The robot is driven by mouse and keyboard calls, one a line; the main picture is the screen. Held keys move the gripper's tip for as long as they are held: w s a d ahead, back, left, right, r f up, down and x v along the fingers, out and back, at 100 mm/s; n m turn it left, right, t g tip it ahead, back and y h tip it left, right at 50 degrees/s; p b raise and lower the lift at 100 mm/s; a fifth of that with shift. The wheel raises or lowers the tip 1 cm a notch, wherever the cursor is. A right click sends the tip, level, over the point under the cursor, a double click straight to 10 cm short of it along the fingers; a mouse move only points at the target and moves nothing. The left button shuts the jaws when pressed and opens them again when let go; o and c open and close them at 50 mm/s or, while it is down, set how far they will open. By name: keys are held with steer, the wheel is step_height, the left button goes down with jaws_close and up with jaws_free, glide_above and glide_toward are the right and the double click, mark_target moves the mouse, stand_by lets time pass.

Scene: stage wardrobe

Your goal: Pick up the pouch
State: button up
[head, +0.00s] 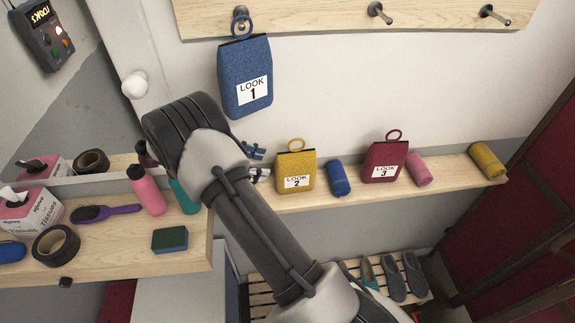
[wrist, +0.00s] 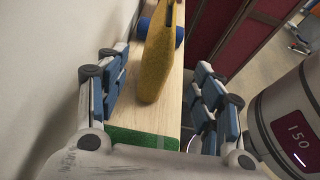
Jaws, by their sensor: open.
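Three pouches with ring loops are in the head view. The blue LOOK 1 pouch (head: 245,70) hangs from a wall peg. The yellow LOOK 2 pouch (head: 296,168) and the dark red LOOK 3 pouch (head: 384,160) stand on the wooden shelf. My gripper (head: 256,162) is just left of the yellow pouch, mostly hidden behind my arm. In the wrist view my gripper (wrist: 158,75) is open and empty. The yellow pouch (wrist: 158,65) stands ahead, roughly between the spread fingers, its top out of frame. I cannot tell whether any finger touches it.
A blue roll (head: 338,180), a pink roll (head: 418,170) and a yellow roll (head: 487,161) lie on the shelf (head: 450,170). A green patch (wrist: 143,137) lies on it near my gripper. The wall is close behind. Bottles and a tissue box (head: 32,214) occupy the left counter.

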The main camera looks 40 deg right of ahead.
mark_target(275, 167)
steer(key=x, duration=0.6)
steer(key=shift+s+r, duration=0.1)
steer(key=shift+s, duration=0.1)
steer(key=shift+w+b+x, duration=0.2)
steer(key=shift+b+x, duration=0.35)
steer(key=shift+x, duration=2.4)
steer(key=shift+d+r, duration=0.1)
steer(key=shift+c, duration=0.3)
steer(key=c, duration=1.2)
